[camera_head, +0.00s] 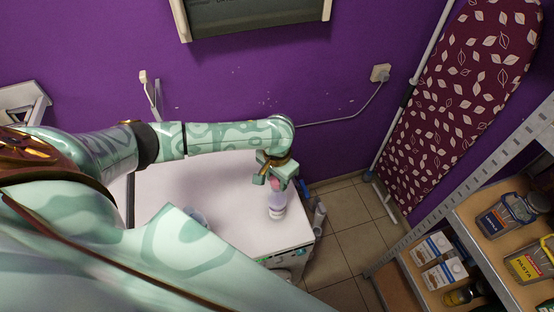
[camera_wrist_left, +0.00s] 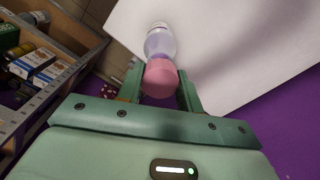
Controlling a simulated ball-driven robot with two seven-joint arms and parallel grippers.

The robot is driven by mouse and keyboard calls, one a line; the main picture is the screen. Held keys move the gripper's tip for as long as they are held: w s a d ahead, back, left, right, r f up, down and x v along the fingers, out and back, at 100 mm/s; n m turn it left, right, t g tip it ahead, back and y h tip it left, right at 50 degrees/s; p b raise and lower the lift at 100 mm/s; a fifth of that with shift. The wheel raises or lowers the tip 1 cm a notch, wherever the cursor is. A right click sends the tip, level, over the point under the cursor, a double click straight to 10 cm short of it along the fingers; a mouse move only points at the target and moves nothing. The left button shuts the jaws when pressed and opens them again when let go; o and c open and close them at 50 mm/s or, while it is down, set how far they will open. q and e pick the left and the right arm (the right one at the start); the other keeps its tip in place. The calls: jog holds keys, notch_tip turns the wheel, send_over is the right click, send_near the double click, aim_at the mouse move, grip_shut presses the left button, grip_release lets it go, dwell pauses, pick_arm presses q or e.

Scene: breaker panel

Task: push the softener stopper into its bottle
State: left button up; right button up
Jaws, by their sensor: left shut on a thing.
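The softener bottle (camera_head: 277,203) is pale lilac and stands upright on top of the white washing machine (camera_head: 165,185), near its right edge. The pink stopper (camera_wrist_left: 162,77) is between the fingers of my left gripper (camera_wrist_left: 161,88), which is shut on it. In the wrist view the bottle (camera_wrist_left: 159,45) lines up just beyond the stopper. In the head view my left gripper (camera_head: 275,180) is right above the bottle's mouth, and the stopper (camera_head: 278,184) shows below the fingers. I cannot tell how deep the stopper sits in the neck. My right gripper is not in view.
A clear round object (camera_head: 196,216) stands on the machine, partly hidden by my arm. A shelf (camera_head: 480,215) with cartons and jars is at the right. An ironing board (camera_head: 455,95) leans on the purple wall. Tiled floor (camera_head: 345,225) lies between.

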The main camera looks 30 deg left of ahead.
pick_arm(q)
jog(key=shift+f+b, duration=0.45)
jog(key=shift+f, duration=0.75)
jog(key=o, duration=1.1)
notch_tip(320, 180, up, 5)
jog(key=p, duration=0.7)
jog(key=shift+r, duration=0.2)
jog(key=shift+r+p, duration=1.2)
jog(key=shift+r, duration=0.15)
jog(key=shift+s+f, duration=0.1)
jog(key=shift+f, duration=0.05)
